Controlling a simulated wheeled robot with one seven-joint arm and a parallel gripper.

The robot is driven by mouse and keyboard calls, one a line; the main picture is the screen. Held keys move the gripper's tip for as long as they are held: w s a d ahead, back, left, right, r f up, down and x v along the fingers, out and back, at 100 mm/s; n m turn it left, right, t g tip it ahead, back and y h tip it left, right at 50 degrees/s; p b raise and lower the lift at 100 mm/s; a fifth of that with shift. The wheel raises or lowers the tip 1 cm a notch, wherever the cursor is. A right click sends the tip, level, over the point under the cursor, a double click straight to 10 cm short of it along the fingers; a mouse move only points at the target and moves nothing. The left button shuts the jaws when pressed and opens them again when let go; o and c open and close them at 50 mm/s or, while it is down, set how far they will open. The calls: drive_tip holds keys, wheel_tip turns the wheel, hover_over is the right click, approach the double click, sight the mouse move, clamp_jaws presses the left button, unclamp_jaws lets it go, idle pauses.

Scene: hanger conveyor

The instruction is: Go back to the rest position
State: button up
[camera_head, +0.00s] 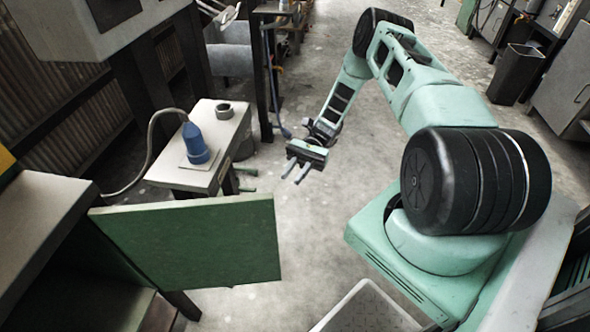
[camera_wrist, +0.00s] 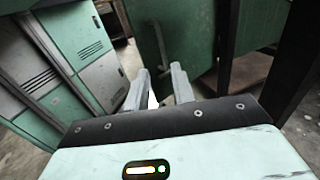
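My gripper (camera_head: 303,174) hangs in free air over the concrete floor, near the middle of the head view. Its two fingers stand apart with nothing between them. In the wrist view the fingers of my gripper (camera_wrist: 159,90) also show a gap, and no object is held. My arm reaches up from its base at the right and bends down to the gripper.
A small table (camera_head: 200,177) with a blue plug-like part (camera_head: 194,143) and a dark ring (camera_head: 224,111) stands left of my gripper. A green panel (camera_head: 192,243) juts out at lower left. A white tray (camera_head: 367,312) is at the bottom. A black bin (camera_head: 515,74) stands at upper right. The floor (camera_head: 300,235) below the gripper is clear.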

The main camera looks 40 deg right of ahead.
idle(0.6)
drive_tip(key=s+a+r+n+t+h, duration=0.2)
drive_tip(key=r+n+t+h, duration=0.3)
drive_tip(key=r+n+h, duration=0.45)
drive_tip(key=s+a+r+n+t+h, duration=0.2)
drive_tip(key=r+n+t+h, duration=0.2)
drive_tip(key=r+h, duration=0.55)
drive_tip(key=s+a+r+n+g+y, duration=0.1)
drive_tip(key=s+a+r+n+y, duration=0.2)
drive_tip(key=s+a, duration=0.45)
drive_tip(key=s+a+r+n+g, duration=0.15)
drive_tip(key=s+a+n, duration=0.35)
drive_tip(key=a, duration=0.6)
wheel_tip(320, 180, up, 20)
drive_tip(key=s+p, duration=0.1)
drive_tip(key=p, duration=1.8)
drive_tip(key=shift+f, duration=0.15)
